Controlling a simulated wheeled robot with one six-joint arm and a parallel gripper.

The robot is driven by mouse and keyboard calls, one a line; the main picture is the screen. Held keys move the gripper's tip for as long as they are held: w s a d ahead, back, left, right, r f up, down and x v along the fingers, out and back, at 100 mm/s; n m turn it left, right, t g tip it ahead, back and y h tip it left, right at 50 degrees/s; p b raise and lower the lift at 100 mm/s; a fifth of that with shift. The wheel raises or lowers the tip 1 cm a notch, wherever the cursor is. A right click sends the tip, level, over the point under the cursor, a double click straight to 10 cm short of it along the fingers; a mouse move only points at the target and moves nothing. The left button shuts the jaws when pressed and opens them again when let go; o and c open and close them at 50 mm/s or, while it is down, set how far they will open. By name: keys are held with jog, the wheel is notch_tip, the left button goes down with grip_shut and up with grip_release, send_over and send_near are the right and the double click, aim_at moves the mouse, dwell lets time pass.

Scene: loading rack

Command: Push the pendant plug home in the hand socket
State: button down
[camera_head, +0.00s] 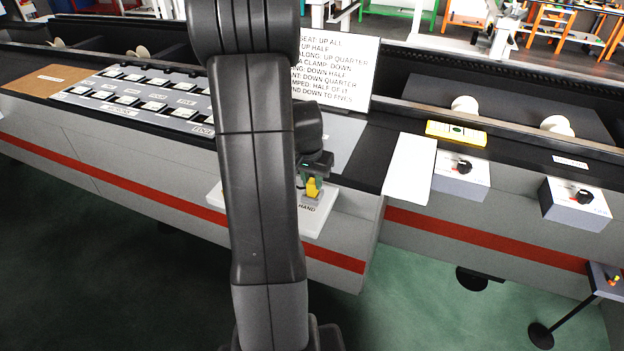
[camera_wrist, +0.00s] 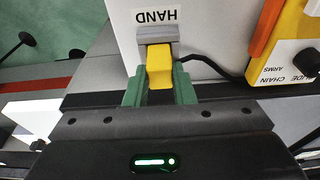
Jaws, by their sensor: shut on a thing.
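The yellow pendant plug (camera_wrist: 159,68) is between the green fingers of my gripper (camera_wrist: 159,84), which is shut on it. The plug's far end meets the grey hand socket (camera_wrist: 157,34) on a white plate marked HAND (camera_wrist: 206,30). The plug is lined up with the socket; I cannot tell how deep it sits. In the head view the plug (camera_head: 313,187) shows just below my gripper (camera_head: 311,174), above the socket (camera_head: 311,200) on its white plate (camera_head: 318,223). My arm hides part of the plate's left side there.
A white instruction card (camera_head: 345,75) stands behind my gripper. Knob boxes (camera_head: 575,203) and a yellow box (camera_head: 456,132) lie to the right.

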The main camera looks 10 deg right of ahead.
jog(key=shift+f, duration=0.2)
dwell(0.3)
jog(key=c, duration=1.1)
grip_release()
jog(key=shift+c, duration=0.2)
notch_tip(320, 180, up, 14)
jog(key=s+a, duration=0.1)
jog(key=s, duration=0.1)
jog(key=shift+s+a+f, duration=0.15)
jog(key=shift+a+f, duration=0.05)
jog(key=shift+a, duration=0.1)
